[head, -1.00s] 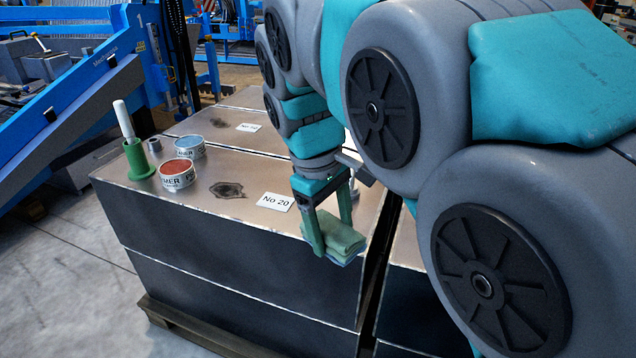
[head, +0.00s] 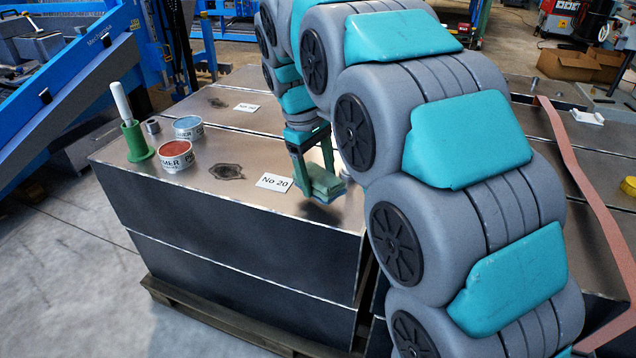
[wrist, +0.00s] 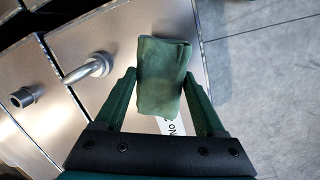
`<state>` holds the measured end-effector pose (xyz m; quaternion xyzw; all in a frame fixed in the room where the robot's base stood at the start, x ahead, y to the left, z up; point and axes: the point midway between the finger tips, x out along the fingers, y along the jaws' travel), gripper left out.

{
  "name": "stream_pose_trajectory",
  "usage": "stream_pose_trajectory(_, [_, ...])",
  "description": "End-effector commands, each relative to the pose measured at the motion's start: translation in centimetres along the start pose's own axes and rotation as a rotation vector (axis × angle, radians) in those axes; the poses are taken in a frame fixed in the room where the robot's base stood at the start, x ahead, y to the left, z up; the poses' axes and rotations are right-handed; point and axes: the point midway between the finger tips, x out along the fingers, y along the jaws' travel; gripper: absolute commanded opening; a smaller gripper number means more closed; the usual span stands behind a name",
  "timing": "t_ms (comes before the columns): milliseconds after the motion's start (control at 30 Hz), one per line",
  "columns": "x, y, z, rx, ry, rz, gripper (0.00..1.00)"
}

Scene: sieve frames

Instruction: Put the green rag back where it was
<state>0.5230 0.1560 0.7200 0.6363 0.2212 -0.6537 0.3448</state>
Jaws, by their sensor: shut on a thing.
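The green rag (head: 322,182) is folded and held between the fingers of my gripper (head: 318,178), over the front right part of the metal box top (head: 225,205). In the wrist view the rag (wrist: 163,75) sits between the two green fingers of my gripper (wrist: 160,92). Its underside has a bluish edge in the head view. I cannot tell whether it touches the box top. A "No 20" label (head: 274,182) lies just left of the rag; in the wrist view the rag partly covers it.
A red tin (head: 176,155), a blue tin (head: 188,127) and a green holder with a white handle (head: 136,140) stand at the left of the box top. A dark stain (head: 227,172) lies between. Pipe fittings (wrist: 92,68) show in the wrist view.

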Motion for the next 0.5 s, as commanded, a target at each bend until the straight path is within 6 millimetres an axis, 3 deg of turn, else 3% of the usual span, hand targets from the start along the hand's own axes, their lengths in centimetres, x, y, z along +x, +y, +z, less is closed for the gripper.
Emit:
stream_pose_trajectory(200, [2.3,-0.4,-0.1,0.000,-0.002,-0.001,0.20])
stream_pose_trajectory(500, [2.5,-0.4,-0.2,0.001,-0.001,-0.001,0.20])
